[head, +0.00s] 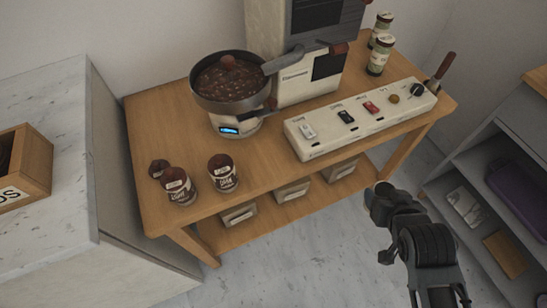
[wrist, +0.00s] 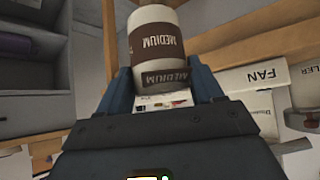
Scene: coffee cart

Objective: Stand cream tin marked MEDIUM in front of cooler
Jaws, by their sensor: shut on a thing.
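The cream tin marked MEDIUM (wrist: 158,45) has a brown band and is between the two blue-grey fingers of my gripper (wrist: 163,88) in the wrist view. The gripper is shut on it. In the head view my arm (head: 430,245) is at the lower right, off the front right edge of the wooden table (head: 265,165); I cannot make out the tin there. What looks like the cooler, a round dark pan of brown beans (head: 230,80), stands on a pale base with a lit display at the table's back middle.
Two dark brown tins (head: 222,173) stand at the table's front left beside a small brown object (head: 158,168). A white switch panel (head: 362,118) lies along the right. Two green-banded tins (head: 377,54) stand behind it. Bare wood lies in front of the pan.

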